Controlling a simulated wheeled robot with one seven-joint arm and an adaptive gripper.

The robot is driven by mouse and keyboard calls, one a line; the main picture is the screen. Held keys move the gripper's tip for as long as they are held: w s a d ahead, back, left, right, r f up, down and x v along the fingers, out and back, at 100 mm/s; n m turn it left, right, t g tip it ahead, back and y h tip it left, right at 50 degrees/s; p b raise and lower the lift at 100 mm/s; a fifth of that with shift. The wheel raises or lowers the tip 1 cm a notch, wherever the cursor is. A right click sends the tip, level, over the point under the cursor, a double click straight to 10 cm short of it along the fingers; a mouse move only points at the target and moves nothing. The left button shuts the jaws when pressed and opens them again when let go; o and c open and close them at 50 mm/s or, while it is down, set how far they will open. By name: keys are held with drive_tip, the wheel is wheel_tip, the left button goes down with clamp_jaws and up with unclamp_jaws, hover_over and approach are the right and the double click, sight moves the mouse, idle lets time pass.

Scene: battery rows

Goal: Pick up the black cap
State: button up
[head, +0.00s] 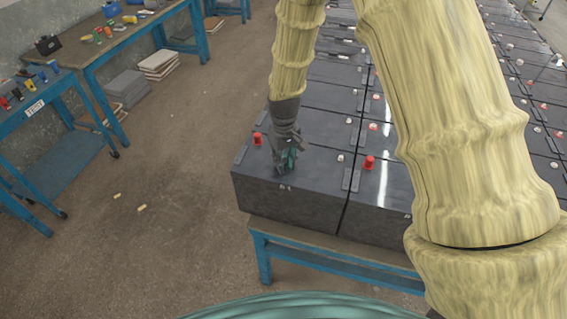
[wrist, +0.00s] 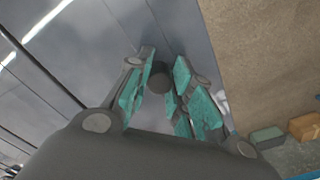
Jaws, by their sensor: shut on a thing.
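The black cap (wrist: 158,80) is a small dark round piece between my gripper's teal pads in the wrist view. My gripper (wrist: 163,72) is shut on it. In the head view my gripper (head: 286,162) points down at the top of the front left dark battery (head: 320,170). The cap is hidden there by the fingers. I cannot tell whether the cap still touches the battery.
A red terminal cap (head: 257,139) stands just left of my gripper, and another (head: 369,162) to the right. Battery rows stretch back on a blue-legged stand (head: 325,262). Blue workbenches (head: 140,30) with tools stand at the left. The floor between is mostly clear.

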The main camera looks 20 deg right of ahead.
idle(0.3)
drive_tip(key=shift+r+b, duration=0.8)
drive_tip(key=shift+r, duration=0.1)
drive_tip(key=shift+s+a+r+b, duration=0.25)
drive_tip(key=shift+s+r+b, duration=0.1)
drive_tip(key=shift+r+b, duration=0.4)
drive_tip(key=s+a+r+b, duration=0.1)
drive_tip(key=s+a+b, duration=0.4)
drive_tip(key=s, duration=0.8)
drive_tip(key=a, duration=0.3)
drive_tip(key=shift+r, duration=0.35)
drive_tip(key=shift+w, duration=0.1)
